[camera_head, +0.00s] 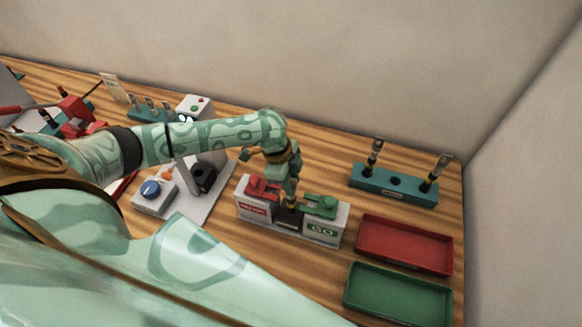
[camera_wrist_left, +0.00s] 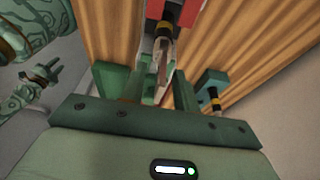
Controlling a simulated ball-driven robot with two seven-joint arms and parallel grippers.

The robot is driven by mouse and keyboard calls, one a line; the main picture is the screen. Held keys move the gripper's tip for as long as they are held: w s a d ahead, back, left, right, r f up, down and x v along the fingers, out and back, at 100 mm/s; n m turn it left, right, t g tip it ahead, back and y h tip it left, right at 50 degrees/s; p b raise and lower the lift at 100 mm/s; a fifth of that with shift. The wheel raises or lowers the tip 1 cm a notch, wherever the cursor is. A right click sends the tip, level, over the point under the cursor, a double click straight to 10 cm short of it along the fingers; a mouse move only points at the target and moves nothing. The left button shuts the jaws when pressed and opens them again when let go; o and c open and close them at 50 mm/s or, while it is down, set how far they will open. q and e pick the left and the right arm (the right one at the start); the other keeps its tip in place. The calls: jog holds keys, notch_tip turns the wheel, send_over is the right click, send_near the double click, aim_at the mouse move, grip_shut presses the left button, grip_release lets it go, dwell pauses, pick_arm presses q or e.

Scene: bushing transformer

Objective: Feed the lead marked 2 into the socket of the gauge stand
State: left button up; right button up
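The gauge stand (camera_head: 258,212) is a grey block with a red part at its left and a green part marked GO at its right. My left gripper (camera_head: 289,190) points down over the middle of the stand. It is shut on a dark lead with a yellow band (camera_head: 290,207), whose lower end is at the stand's middle; how deep it sits is hidden. In the left wrist view the lead (camera_wrist_left: 163,45) shows between the fingers, with a red part of the stand (camera_wrist_left: 187,12) beyond. Its number is not readable. My right gripper (camera_wrist_left: 42,75) is small at the left there; its opening is unclear.
A teal rack (camera_head: 385,188) at the right holds two upright leads and has an open hole between them. A red tray (camera_head: 405,268) and a green tray (camera_head: 352,307) lie at the front right. A grey device with a blue knob (camera_head: 150,188) stands left of the stand.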

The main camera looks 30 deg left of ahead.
pick_arm(q)
jog(key=shift+o, duration=1)
jog(key=shift+a+r, duration=0.15)
jog(key=shift+r, duration=0.15)
jog(key=v, duration=1.5)
jog(key=shift+r+p, duration=0.3)
jog(key=shift+r, duration=0.1)
jog(key=shift+s+f, duration=0.1)
